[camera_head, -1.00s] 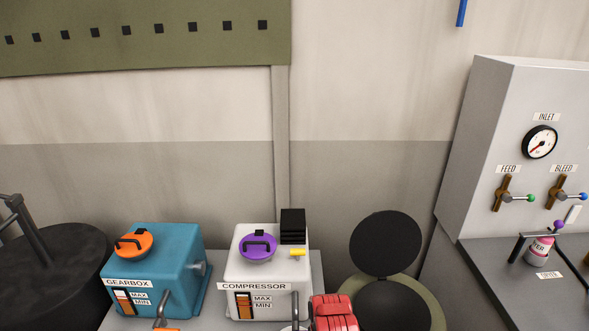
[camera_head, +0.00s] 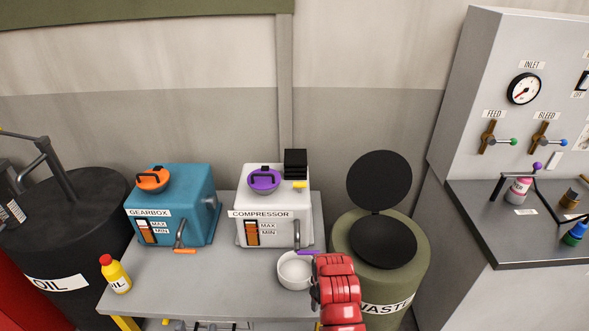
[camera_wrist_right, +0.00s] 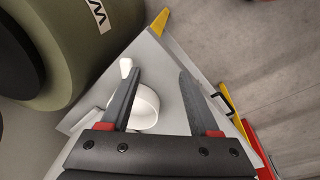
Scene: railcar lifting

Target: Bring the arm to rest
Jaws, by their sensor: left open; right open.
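A red jointed arm end (camera_head: 336,290), which I take for my right arm, stands at the front right of the grey table in the head view. It partly covers the white bowl's right side. In the right wrist view my right gripper (camera_wrist_right: 157,88) is open, its two dark fingers apart with nothing between their tips. The white bowl (camera_wrist_right: 146,108) lies below, partly behind the left finger. The same bowl (camera_head: 292,272) sits on the table in front of the compressor. I cannot clearly pick out my left gripper in the head view.
The table (camera_head: 220,285) holds a blue gearbox (camera_head: 170,200), a white compressor (camera_head: 275,215) and a yellow oil bottle (camera_head: 116,274). A waste drum (camera_head: 412,262) stands close right of the arm. A black oil drum (camera_head: 95,240) is left; a grey valve bench (camera_head: 490,235) is right.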

